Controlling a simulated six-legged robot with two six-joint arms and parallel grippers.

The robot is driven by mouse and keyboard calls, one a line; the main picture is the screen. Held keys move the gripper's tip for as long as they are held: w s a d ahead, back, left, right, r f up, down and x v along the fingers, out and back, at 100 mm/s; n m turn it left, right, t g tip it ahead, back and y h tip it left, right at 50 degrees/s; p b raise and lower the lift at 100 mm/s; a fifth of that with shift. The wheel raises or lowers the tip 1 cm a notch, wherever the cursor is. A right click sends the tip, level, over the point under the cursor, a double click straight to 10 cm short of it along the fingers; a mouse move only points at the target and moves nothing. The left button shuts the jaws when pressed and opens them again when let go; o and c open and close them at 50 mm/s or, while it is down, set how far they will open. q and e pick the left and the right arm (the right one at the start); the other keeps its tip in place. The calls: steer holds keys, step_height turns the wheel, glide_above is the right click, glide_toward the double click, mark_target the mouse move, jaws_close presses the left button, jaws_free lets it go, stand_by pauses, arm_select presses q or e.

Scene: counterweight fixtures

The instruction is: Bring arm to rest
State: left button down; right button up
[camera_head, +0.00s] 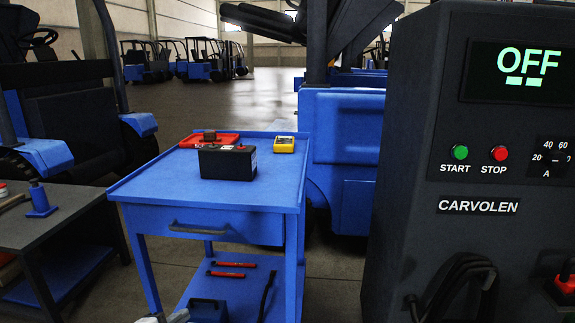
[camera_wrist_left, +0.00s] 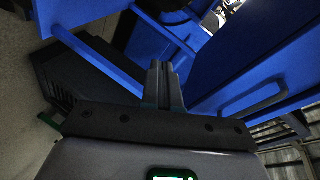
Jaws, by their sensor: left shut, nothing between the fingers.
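My left gripper (camera_wrist_left: 162,68) shows in the left wrist view with its two grey fingers together and nothing between them. A blue cart structure is behind and around the fingers there. In the head view only a small grey part of my left gripper (camera_head: 160,317) shows at the bottom edge, in front of the blue cart (camera_head: 140,184). The rest of that arm is outside the head view. My right gripper is not in view.
The cart carries a black battery (camera_head: 228,162), a yellow meter (camera_head: 284,145) and a red tray (camera_head: 188,142). The charger (camera_head: 405,190), reading OFF, stands close on the right. A grey workbench (camera_head: 60,222) stands on the left. Forklifts stand behind.

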arm_select(q)
steer(key=s+d+f+n+g, duration=0.2)
steer(key=s+d+f, duration=0.15)
steer(key=f, duration=0.25)
steer(key=s+d+f+n+g, duration=0.2)
steer(key=s+d+f, duration=0.1)
steer(key=d+f, duration=0.25)
steer(key=s+d+f+n+g, duration=0.35)
steer(key=s+f+n, duration=0.3)
steer(key=s, duration=0.55)
steer(key=s+d+f+n+g, duration=0.2)
steer(key=s+f+n+g, duration=0.5)
steer(key=s, duration=0.5)
step_height(320, 180, up, 33)
steer(key=s+n+t+p, duration=0.1)
steer(key=p, duration=3.2)
steer(key=shift+s+d+y, duration=0.2)
steer(key=shift+d+y, duration=0.1)
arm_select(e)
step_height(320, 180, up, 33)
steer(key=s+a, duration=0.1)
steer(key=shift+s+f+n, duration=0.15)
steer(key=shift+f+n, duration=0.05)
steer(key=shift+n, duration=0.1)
